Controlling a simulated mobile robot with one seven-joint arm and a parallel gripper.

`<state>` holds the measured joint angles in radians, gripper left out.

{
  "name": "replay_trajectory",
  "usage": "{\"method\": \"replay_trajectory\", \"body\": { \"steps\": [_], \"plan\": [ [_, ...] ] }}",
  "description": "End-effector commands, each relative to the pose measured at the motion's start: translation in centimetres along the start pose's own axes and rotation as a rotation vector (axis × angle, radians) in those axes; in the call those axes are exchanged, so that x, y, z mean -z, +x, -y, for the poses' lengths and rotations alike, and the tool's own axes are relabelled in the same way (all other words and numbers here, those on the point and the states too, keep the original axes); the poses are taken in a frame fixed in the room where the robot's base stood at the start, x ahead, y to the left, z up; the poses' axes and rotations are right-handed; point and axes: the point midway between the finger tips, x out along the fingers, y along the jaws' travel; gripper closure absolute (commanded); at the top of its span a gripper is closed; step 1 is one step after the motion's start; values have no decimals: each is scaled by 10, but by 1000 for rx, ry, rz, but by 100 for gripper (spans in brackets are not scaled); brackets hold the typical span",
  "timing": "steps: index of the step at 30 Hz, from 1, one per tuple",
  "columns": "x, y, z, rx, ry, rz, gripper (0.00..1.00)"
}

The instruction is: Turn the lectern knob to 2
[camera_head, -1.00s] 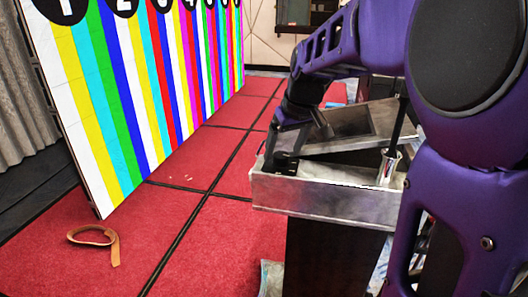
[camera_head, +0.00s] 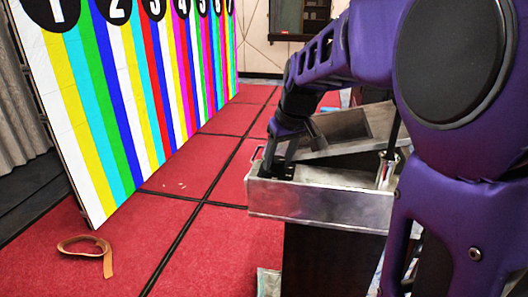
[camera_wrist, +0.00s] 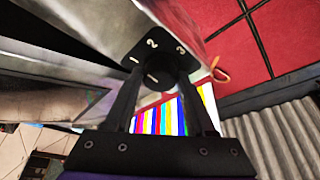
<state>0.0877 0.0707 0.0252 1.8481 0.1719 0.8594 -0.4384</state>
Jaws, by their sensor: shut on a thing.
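The lectern has a worn grey metal top (camera_head: 320,203) on a dark column (camera_head: 325,262) in the head view. In the wrist view, a black dial plate (camera_wrist: 130,48) carries the white numbers 1, 2 and 3. A round black knob (camera_wrist: 168,80) sits on it with a short white mark at its left side. I cannot tell surely which number the mark points to. My gripper (camera_wrist: 163,78) has one finger on each side of the knob and is shut on it. In the head view my gripper (camera_head: 277,166) is at the lectern's left end and the knob is hidden.
A video wall (camera_head: 140,100) with coloured stripes and numbered black circles stands at the left. A brown strap (camera_head: 86,247) lies on the red floor (camera_head: 200,235). A metal cup-like thing (camera_head: 385,172) stands at the lectern's right end. The floor left of the lectern is mostly clear.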

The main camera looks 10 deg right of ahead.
Motion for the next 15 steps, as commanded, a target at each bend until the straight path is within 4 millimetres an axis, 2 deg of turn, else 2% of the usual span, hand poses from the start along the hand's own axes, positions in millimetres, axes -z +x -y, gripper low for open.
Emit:
{"method": "replay_trajectory", "body": {
  "steps": [7, 15],
  "plan": [
    [1, -1, 1, -17, 35, 1, 100],
    [1, -1, 2, -93, 219, 2, 100]
  ]
}}
